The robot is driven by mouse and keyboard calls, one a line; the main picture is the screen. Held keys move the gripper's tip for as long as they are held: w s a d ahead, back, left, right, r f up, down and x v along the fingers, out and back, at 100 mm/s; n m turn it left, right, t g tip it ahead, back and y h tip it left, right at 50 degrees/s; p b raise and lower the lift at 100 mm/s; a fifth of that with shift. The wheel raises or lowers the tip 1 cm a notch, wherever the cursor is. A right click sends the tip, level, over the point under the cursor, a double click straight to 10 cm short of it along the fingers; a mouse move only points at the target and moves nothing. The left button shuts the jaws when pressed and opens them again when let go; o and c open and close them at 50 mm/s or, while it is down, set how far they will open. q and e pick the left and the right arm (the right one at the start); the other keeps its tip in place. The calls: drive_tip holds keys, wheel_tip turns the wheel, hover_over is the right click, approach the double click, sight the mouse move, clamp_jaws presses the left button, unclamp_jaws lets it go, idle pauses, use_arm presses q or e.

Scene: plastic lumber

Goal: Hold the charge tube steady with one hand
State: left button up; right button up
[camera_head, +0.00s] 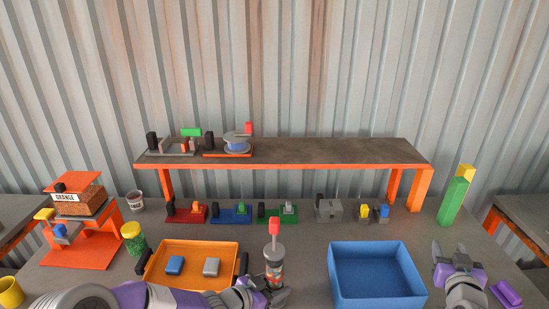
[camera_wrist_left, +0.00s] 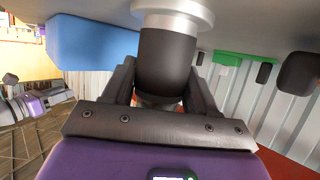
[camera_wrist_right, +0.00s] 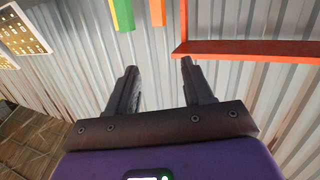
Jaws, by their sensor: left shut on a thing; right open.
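The charge tube (camera_head: 274,268) stands upright on the table at front centre, with a grey collar and a red-topped rod above it. My left gripper (camera_head: 264,294) is shut on its lower part, coming in from the left. In the left wrist view, the tube's dark body (camera_wrist_left: 167,62) and pale flange sit between the fingers of my left gripper (camera_wrist_left: 160,95). The fingers hide part of the tube. My right gripper (camera_head: 455,258) is open and empty at the right of the blue bin. It also shows open in the right wrist view (camera_wrist_right: 160,75).
A blue bin (camera_head: 332,272) stands right of the tube. An orange tray (camera_head: 200,247) with a blue and a grey block lies left. A shelf (camera_head: 320,152) spans the back, with small coloured fixtures below. A purple piece (camera_head: 506,294) lies far right.

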drive_tip(key=w+a+r+t+y, duration=0.1)
drive_tip(key=w+a+r, duration=0.1)
drive_tip(key=a, duration=0.4)
drive_tip(key=w+a+r+t+y, duration=0.1)
drive_tip(key=w+a+r, duration=0.15)
drive_tip(key=a, duration=0.35)
drive_tip(key=n+y, duration=0.2)
approach(275, 219)
drive_tip(key=shift+t, duration=0.3)
drive_tip(key=w, duration=0.3)
drive_tip(key=w+f, duration=0.1)
drive_tip(key=w, duration=0.3)
drive_tip(key=w+d+f, duration=0.1)
drive_tip(key=w, duration=0.3)
drive_tip(key=shift+w, duration=0.2)
drive_tip(key=shift+c, duration=0.3)
clamp_jaws()
